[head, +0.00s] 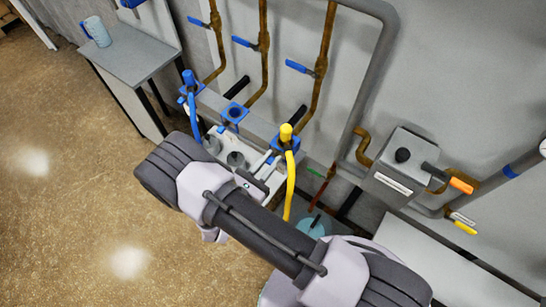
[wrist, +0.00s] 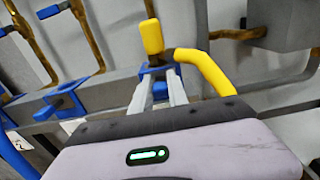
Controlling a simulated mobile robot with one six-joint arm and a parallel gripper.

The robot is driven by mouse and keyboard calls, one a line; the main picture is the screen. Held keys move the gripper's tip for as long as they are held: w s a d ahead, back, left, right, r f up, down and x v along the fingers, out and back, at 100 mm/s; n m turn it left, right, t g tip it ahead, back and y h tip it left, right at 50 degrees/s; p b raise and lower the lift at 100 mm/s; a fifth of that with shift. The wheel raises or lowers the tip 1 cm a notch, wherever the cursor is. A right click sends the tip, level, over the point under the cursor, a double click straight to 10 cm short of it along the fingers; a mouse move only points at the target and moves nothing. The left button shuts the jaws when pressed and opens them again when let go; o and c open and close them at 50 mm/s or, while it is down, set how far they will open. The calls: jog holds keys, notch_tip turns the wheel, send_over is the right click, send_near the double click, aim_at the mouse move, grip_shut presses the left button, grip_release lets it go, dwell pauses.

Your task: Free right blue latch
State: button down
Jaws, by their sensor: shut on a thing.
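The right blue latch (wrist: 159,88) shows in the wrist view between the two pale fingers of my gripper (wrist: 160,82). My gripper is shut on it, though the exact contact is hard to see. Just beyond it stands an upright yellow fitting (wrist: 151,37) with a yellow hose (wrist: 205,70) bending to the right. In the head view the yellow fitting (head: 286,132) rises from the blue latch bracket (head: 281,147).
Another blue latch bracket (head: 232,113) is left of the yellow fitting. Farther left is a blue fitting with a blue hose (head: 190,80). Brown pipes with blue valve handles (head: 299,67) run up the wall. A grey box (head: 396,170) is on the right. The floor at left is clear.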

jog(key=c, duration=1.3)
grip_release()
jog(key=shift+s+a, duration=0.1)
jog(key=p+v, duration=0.1)
jog(key=v, duration=1.6)
jog(key=shift+s+a, duration=0.1)
jog(key=shift+s, duration=0.1)
